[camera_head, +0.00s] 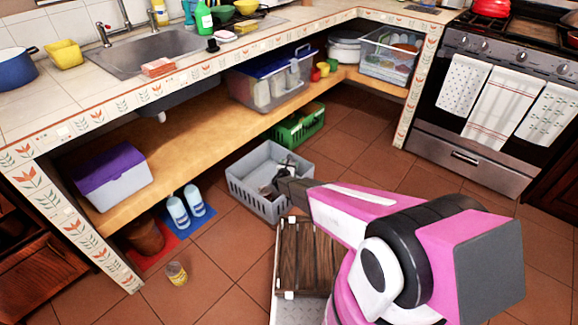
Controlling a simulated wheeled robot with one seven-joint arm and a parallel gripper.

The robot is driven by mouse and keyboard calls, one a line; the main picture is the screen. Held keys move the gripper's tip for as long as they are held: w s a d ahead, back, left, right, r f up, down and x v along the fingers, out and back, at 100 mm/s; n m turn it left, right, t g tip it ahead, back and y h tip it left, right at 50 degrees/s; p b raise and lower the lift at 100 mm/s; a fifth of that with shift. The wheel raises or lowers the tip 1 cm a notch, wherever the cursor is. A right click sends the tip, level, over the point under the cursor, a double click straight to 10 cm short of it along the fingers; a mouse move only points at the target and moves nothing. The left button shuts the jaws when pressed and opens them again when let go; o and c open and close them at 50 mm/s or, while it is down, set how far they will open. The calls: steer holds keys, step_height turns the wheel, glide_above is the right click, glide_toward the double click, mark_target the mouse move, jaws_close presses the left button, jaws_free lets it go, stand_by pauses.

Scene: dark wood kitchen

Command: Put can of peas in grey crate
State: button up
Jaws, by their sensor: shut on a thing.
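The grey crate (242,193) stands on the tiled floor in front of the low wooden shelf. My gripper (281,180) is at the crate's right side, with its dark fingers over the crate's opening. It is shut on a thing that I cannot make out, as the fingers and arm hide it. Small dark and light shapes show inside the crate, too unclear to name. A small can or jar with a yellowish label (177,274) stands on the floor at the lower left, apart from my gripper. I cannot tell whether it holds peas.
A green crate (300,127) stands behind the grey one. Two white-blue bottles (178,212) and a brown pot (145,238) stand left under the shelf (185,135). A dark slatted wooden crate (303,257) is in front, partly behind my arm. Floor between bottles and slatted crate is clear.

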steer(key=shift+f, duration=0.6)
steer(key=o, duration=1.6)
steer(key=shift+r, duration=0.15)
